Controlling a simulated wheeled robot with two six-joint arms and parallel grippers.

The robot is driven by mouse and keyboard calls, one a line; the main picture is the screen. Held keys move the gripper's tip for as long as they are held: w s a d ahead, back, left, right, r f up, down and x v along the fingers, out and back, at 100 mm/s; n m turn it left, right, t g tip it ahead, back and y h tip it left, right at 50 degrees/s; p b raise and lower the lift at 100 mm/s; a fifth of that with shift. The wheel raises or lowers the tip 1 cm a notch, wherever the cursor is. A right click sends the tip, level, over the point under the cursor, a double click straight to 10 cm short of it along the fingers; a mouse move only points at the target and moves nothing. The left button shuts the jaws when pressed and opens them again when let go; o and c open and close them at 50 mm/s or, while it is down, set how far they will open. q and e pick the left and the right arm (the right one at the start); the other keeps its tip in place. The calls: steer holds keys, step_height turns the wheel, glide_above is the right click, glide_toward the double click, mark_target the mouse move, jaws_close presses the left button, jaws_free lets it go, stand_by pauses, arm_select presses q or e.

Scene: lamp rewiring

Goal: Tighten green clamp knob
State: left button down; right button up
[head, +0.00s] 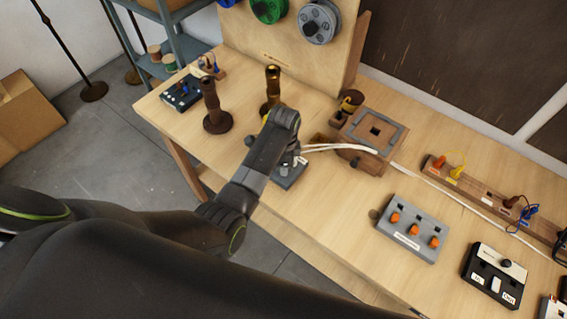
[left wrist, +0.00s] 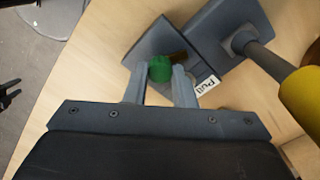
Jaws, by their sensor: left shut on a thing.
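In the left wrist view, the green clamp knob (left wrist: 160,68) sits between the two fingertips of my left gripper (left wrist: 165,80). The gripper is shut on the knob. The knob is on a dark grey block (left wrist: 152,44) with a brown part beside the knob and a "Pull" label (left wrist: 207,85) nearby. In the head view, my left gripper (head: 290,162) is over the small grey clamp unit (head: 287,180) near the table's front edge; my arm hides most of it and the green knob. My right gripper is not in view.
A wooden box (head: 368,150) stands right of the clamp, with white cables (head: 340,147) running from the clamp side. Dark and brass lamp stems (head: 213,115) stand behind left. A grey box with orange switches (head: 410,230) lies to the right. Bare tabletop (head: 320,215) shows between.

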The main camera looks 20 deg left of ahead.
arm_select(q)
steer(key=m, duration=0.4)
steer(key=shift+d+m, duration=0.1)
steer(key=shift+m, duration=0.2)
steer(key=shift+s+m, duration=0.1)
steer(key=shift+m, duration=1.8)
steer(key=c, duration=1.5)
jaws_free()
